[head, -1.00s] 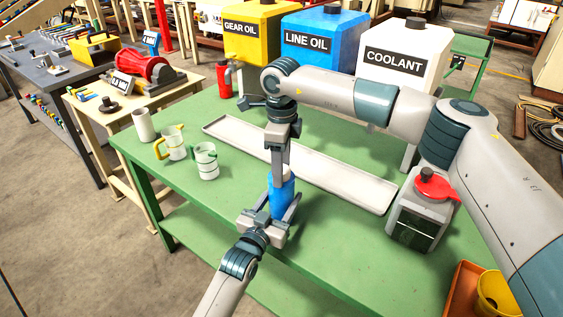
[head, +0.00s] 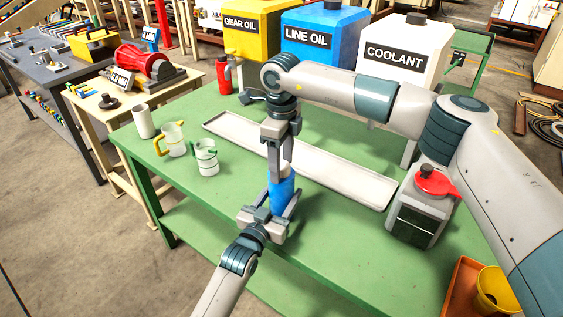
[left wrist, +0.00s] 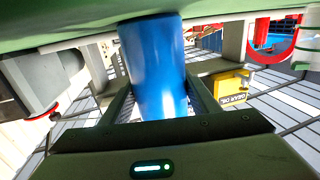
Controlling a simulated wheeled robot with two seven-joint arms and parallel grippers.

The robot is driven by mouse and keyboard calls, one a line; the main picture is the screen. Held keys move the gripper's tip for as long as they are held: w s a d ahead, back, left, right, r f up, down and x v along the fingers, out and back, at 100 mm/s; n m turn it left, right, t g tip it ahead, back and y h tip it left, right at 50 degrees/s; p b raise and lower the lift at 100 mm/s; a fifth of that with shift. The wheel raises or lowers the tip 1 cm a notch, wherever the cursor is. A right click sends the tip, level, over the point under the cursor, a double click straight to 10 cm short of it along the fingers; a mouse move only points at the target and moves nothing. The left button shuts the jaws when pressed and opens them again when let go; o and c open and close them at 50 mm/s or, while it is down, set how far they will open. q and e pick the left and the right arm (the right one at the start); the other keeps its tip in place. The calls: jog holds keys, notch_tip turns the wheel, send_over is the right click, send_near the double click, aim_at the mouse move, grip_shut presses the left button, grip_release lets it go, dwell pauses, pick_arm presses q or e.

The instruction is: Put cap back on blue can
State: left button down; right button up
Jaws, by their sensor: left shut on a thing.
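The blue can (head: 283,194) stands upright near the front middle of the green table. My left gripper (head: 270,212) reaches in from the front and is shut around the can's lower part. In the left wrist view the can (left wrist: 153,70) is between the two fingers. My right gripper (head: 281,166) points straight down right above the can, its fingertips at the can's top. A small pale part (head: 286,171) shows at the can's top beside the fingers; I cannot tell whether it is the cap or the can's neck. The finger gap is too small to judge.
A long pale tray (head: 320,172) lies behind the can. A grey container with a red top (head: 421,207) stands at right. Large oil tanks (head: 320,42) line the back.

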dwell(0.3)
notch_tip(320, 180, up, 12)
dwell(0.7)
pick_arm(q)
jog(key=c, duration=0.6)
grip_release()
jog(key=shift+s+a, duration=0.1)
jog(key=shift+s, duration=0.05)
pick_arm(e)
jog(key=shift+f, duration=0.1)
pick_arm(q)
jog(key=shift+s+a+f, duration=0.1)
jog(key=shift+s+a, duration=0.15)
jog(key=shift+s, duration=0.3)
pick_arm(e)
notch_tip(320, 180, down, 3)
jog(key=b, duration=0.3)
pick_arm(q)
jog(key=shift+v, duration=7.95)
pick_arm(e)
jog(key=shift+f, duration=0.15)
